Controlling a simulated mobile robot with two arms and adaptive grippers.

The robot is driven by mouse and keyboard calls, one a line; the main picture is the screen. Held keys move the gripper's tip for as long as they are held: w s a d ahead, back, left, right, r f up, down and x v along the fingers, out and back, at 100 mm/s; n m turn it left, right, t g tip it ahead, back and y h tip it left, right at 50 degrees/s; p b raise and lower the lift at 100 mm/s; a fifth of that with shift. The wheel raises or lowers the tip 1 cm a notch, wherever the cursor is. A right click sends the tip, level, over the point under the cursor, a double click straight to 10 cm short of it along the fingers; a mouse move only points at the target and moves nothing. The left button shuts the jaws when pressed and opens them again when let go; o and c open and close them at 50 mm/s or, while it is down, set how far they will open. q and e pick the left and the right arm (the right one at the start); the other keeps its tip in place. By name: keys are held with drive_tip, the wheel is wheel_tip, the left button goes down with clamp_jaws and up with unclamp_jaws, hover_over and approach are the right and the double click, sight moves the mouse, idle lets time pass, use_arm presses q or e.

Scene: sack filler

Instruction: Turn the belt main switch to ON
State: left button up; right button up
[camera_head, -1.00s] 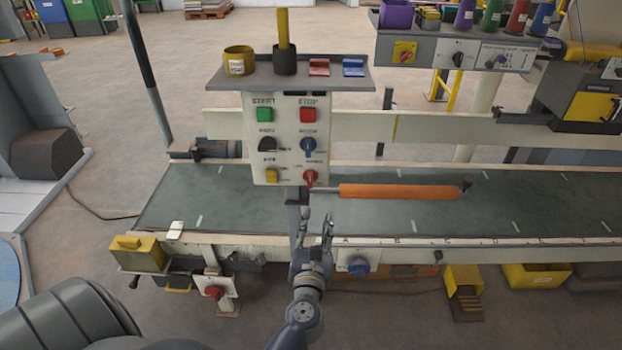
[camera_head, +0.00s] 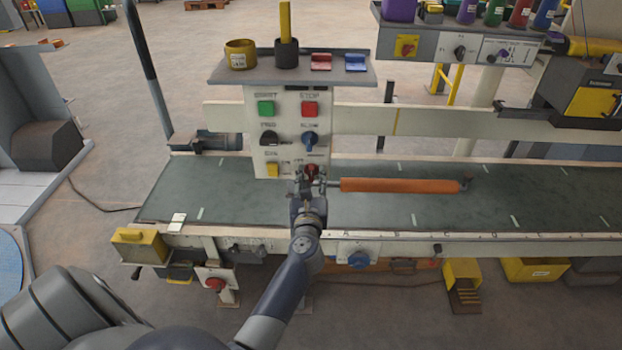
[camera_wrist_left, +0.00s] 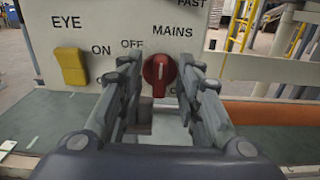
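The belt main switch is a round red knob (camera_head: 311,171) low on the right of the white control panel (camera_head: 290,152). In the left wrist view the red knob (camera_wrist_left: 159,72) sits below the label MAINS, with OFF at its upper left. Its pale pointer mark stands about upright. My left gripper (camera_head: 310,182) is in front of the knob. In the left wrist view the two fingers (camera_wrist_left: 160,82) are apart, one on each side of the knob, with small gaps. The lower rim and part of the lettering are hidden. My right gripper is not in view.
A yellow EYE switch (camera_wrist_left: 70,66) is left of the knob. Green (camera_head: 266,108) and red (camera_head: 309,108) buttons and a blue knob (camera_head: 309,139) are above. An orange roller (camera_head: 400,185) lies close on the right. The green belt (camera_head: 520,190) runs below the panel.

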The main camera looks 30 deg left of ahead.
use_arm(q)
clamp_jaws()
